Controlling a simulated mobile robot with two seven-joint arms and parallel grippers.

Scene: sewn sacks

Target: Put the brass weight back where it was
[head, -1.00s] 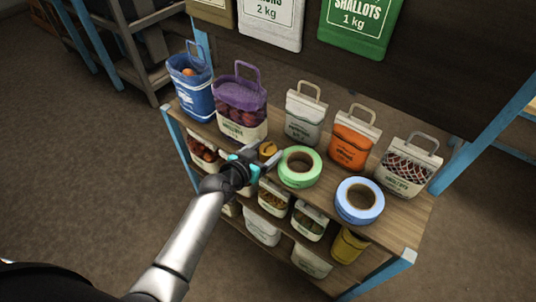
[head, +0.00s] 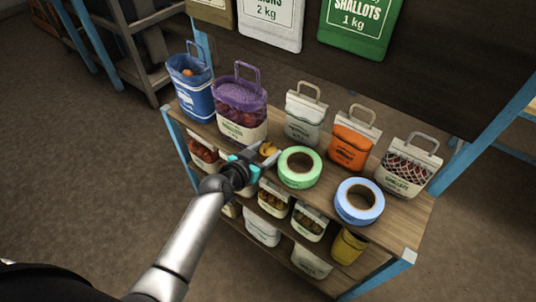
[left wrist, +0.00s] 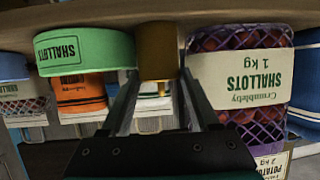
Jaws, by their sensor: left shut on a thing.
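The brass weight (head: 268,148) is a small gold-brown cylinder at the front of the shelf's top board, between the purple shallots sack and the green tape roll. My left gripper (head: 262,155) is shut on it, reaching in from the front. In the left wrist view, which is upside down, the weight (left wrist: 158,48) stands upright between my two fingers (left wrist: 158,78). Its base appears to meet the board, though I cannot tell whether it rests fully. The fingers hide part of it in the head view. My right gripper is not in view.
On the top board (head: 405,228) stand a blue sack (head: 193,92), the purple shallots sack (head: 240,108), a white sack (head: 304,116), an orange sack (head: 352,145) and a netted sack (head: 408,168). Green tape (head: 299,180) and blue tape (head: 345,214) lie close right. More sacks fill the lower shelf.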

